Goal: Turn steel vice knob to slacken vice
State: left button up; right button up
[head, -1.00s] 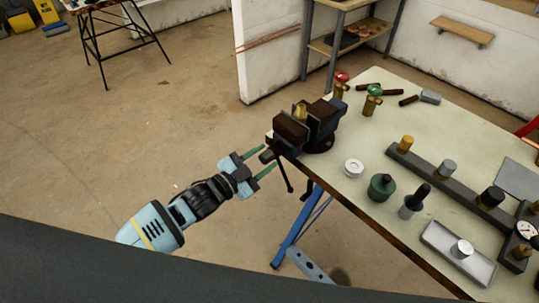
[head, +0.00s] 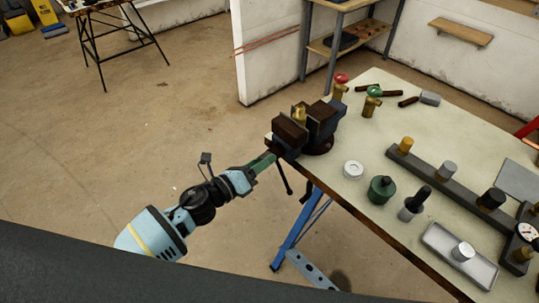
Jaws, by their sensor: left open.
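The dark vice (head: 318,122) with worn brown jaw blocks sits on the near left corner of the workbench. A brass piece (head: 299,114) stands between its jaws. My left gripper (head: 265,161) is open, with its green fingers seen edge-on at the vice's front end. The steel knob is hidden behind or between these fingers, and I cannot tell whether they touch it. The vice's thin dark handle bar (head: 284,179) hangs down just right of the fingers. My right gripper is out of view.
The pale workbench (head: 335,183) holds a white round cap (head: 353,169), a green pot (head: 382,189), a dark rail (head: 440,178) with several knobs, and valves with a red (head: 340,79) and a green handle (head: 374,92). Floor left of the bench is free.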

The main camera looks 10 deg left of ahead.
pick_arm(q)
jog(key=shift+m, duration=0.7)
